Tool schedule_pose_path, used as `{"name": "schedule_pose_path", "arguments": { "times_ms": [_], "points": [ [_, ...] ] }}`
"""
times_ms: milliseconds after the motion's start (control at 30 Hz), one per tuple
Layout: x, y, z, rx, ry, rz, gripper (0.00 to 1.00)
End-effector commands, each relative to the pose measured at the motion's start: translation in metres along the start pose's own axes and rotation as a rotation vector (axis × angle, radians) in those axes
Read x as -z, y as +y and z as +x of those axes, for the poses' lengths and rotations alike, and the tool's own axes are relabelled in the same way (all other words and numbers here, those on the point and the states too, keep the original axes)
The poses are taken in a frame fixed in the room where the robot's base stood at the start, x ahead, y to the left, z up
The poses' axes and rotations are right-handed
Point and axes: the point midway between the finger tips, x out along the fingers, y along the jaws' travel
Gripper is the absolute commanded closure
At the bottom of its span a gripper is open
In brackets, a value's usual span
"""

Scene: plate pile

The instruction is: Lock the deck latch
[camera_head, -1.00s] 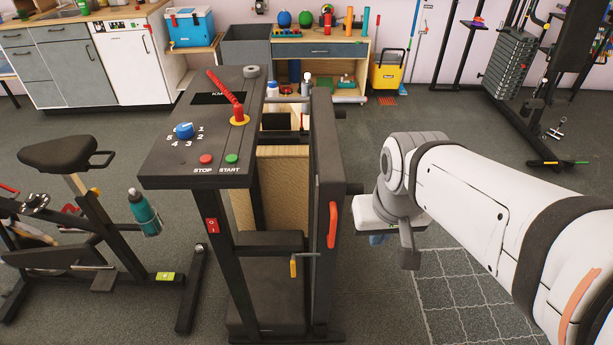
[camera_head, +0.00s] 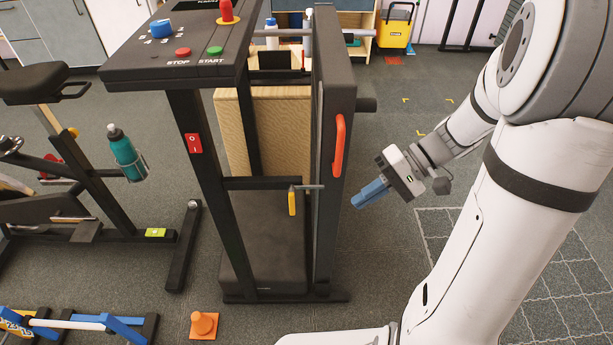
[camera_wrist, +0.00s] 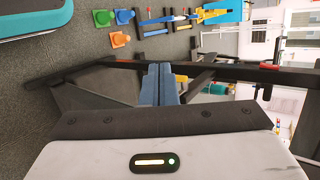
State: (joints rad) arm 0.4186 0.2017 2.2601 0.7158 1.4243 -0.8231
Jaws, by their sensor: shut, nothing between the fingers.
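The deck latch (camera_head: 292,203) is a small yellow handle on a grey metal pin at the treadmill's lower crossbar, beside the upright folded deck (camera_head: 331,75). The handle hangs down. A red-orange grab handle (camera_head: 339,145) is on the deck's outer side. My gripper (camera_head: 356,204) is to the right of the deck, apart from it, with its blue fingers shut and empty, pointing left and slightly down. In the wrist view the shut fingers (camera_wrist: 158,67) overlap the dark treadmill frame, and a small yellow piece just right of them may be the latch.
The treadmill console (camera_head: 180,55) has a blue knob and red and green buttons. An exercise bike (camera_head: 55,160) with a teal bottle stands to the left. An orange cone (camera_head: 204,325) is on the floor in front.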

Motion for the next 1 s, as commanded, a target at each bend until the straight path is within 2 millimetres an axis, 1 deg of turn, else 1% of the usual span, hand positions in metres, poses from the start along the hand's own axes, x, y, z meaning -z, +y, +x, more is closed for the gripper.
{"name": "schedule_pose_path", "arguments": {
  "times_ms": [33,100,200,333,467,567,667,900,1000],
  "points": [
    [0.016,0.030,0.013,0.090,0.021,-0.003,1.00],
    [0.033,0.047,0.014,0.201,0.062,-0.028,1.00],
    [0.051,0.066,0.012,0.319,0.121,-0.062,1.00],
    [0.064,0.079,0.008,0.404,0.178,-0.093,1.00],
    [0.068,0.080,0.010,0.430,0.198,-0.105,1.00],
    [0.070,0.074,0.021,0.431,0.196,-0.107,1.00],
    [0.073,0.067,0.039,0.429,0.194,-0.107,1.00],
    [0.081,0.045,0.086,0.427,0.192,-0.107,1.00],
    [0.085,0.037,0.103,0.427,0.193,-0.106,1.00]
  ]
}}
